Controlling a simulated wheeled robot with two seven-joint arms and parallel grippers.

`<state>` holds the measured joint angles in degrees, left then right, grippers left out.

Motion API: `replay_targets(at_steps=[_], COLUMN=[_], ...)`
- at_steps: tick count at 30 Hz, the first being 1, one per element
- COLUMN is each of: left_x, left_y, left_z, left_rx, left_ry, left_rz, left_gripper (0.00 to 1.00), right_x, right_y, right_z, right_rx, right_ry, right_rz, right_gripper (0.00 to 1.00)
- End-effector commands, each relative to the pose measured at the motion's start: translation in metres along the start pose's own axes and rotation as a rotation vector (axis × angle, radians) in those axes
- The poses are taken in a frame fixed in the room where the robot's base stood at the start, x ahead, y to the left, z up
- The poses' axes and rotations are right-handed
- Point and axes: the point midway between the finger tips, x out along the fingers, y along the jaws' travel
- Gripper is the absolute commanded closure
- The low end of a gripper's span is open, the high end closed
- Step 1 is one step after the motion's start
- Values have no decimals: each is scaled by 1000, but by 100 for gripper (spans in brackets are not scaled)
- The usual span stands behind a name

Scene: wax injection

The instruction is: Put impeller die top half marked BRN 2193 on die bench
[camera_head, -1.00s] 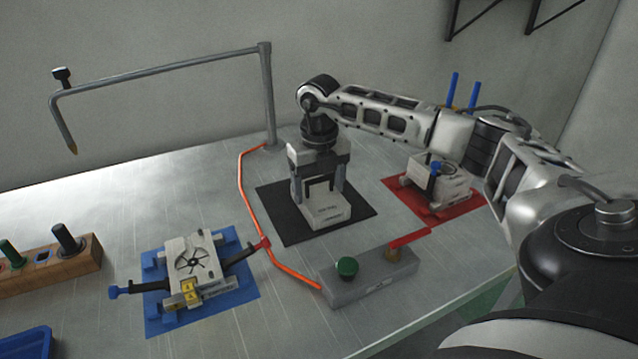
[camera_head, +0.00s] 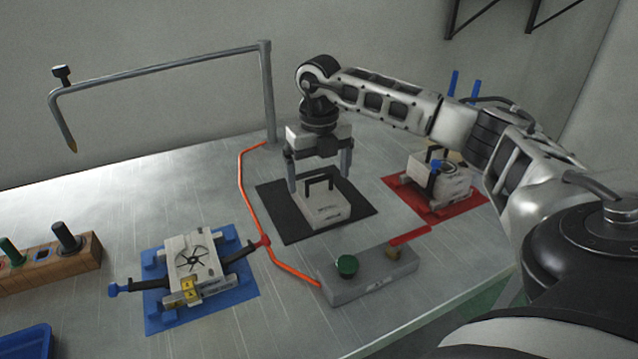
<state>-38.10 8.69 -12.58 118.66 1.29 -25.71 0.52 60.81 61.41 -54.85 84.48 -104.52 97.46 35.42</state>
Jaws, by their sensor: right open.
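A pale die half (camera_head: 325,207) with a black handle on top and dark marking on its front rests on the black mat (camera_head: 362,207). The marking is too small to read. My right gripper (camera_head: 319,178) is open just above it, with its fingers apart on either side of the handle and not closed on it. My left gripper is not in view.
A red mat (camera_head: 459,207) holds another die block (camera_head: 445,181) at the right. A grey control box (camera_head: 370,286) with a green button stands in front. An orange hose (camera_head: 243,190) runs between the mats. A wooden block (camera_head: 80,262) and blue tray (camera_head: 30,347) are at left.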

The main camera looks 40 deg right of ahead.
Motion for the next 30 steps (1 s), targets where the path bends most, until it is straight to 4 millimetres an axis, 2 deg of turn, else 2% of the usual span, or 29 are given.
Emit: replay_targets(at_steps=[1, 6, 12, 18, 30], left_x=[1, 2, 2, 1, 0], left_y=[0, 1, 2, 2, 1], left_z=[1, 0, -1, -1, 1], left_rx=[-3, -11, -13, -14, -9], left_ry=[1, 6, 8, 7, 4], left_rz=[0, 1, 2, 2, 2], left_gripper=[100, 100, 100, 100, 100], right_x=[-13, -50, -81, -91, -91], right_y=[0, 0, 1, 0, 0], right_z=[1, 1, 1, 0, 0], right_rx=[1, 1, 0, 0, 0], right_ry=[-7, -5, -3, 0, 0], right_rz=[3, 3, 2, 1, 1], right_gripper=[4, 4, 4, 4, 4])
